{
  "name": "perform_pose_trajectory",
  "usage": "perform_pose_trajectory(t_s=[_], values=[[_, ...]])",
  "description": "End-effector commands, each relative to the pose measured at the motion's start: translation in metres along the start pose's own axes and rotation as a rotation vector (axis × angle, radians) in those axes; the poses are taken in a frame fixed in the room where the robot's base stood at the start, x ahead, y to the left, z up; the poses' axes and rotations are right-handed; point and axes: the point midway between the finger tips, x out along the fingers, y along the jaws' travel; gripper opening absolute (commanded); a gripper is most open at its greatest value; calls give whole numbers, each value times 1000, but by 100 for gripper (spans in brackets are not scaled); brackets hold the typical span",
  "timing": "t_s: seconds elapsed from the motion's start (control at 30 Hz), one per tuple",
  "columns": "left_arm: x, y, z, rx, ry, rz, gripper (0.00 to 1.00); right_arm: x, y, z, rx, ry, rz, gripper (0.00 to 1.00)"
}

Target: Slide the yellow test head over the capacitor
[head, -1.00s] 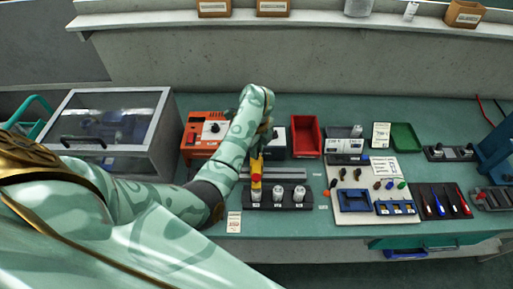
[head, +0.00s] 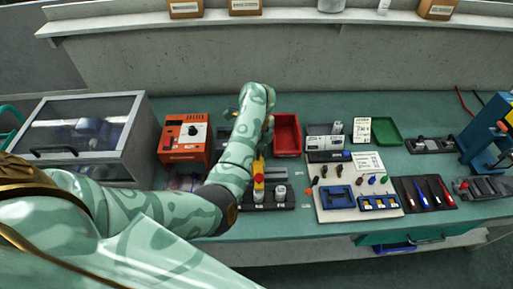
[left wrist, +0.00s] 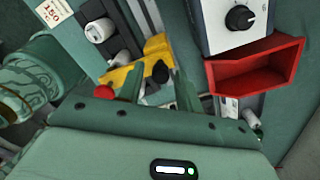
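The yellow test head (head: 258,186) with its red knob (head: 258,178) stands at the black capacitor rack (head: 290,207), just behind a white capacitor (head: 259,197). Another white capacitor (head: 280,193) stands to its right; my arm covers the rack's left end. The yellow test head also shows in the left wrist view (left wrist: 124,76), with a capacitor (left wrist: 98,31) left of it. My left gripper (left wrist: 159,76) is at the test head, its fingers apart around a black knob (left wrist: 160,72); whether they touch it is unclear. My right gripper is out of view.
A red bin (head: 287,135) stands behind the rack. An orange instrument (head: 184,139) and a clear-lidded box (head: 85,135) are to the left. A white board (head: 340,202) with small parts lies close on the right, then a dark screwdriver mat (head: 425,205).

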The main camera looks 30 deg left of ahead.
Motion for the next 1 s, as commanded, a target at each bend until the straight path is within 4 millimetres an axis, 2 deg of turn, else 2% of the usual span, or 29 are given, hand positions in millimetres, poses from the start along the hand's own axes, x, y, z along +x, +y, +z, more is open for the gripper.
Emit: perform_pose_trajectory(t_s=[0.27, 0.43, 0.57, 0.8, 1.0], values=[[0, 0, 0, 0, 0, 0, 41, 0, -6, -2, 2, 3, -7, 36], [-16, -1, 0, 0, 0, -3, 41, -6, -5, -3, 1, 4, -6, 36], [-46, -1, -1, 0, 1, -4, 41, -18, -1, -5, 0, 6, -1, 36], [-114, -1, -1, -2, 1, -5, 41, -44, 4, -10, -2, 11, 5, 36], [-152, -1, -1, -1, 1, -2, 41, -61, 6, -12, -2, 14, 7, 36]])
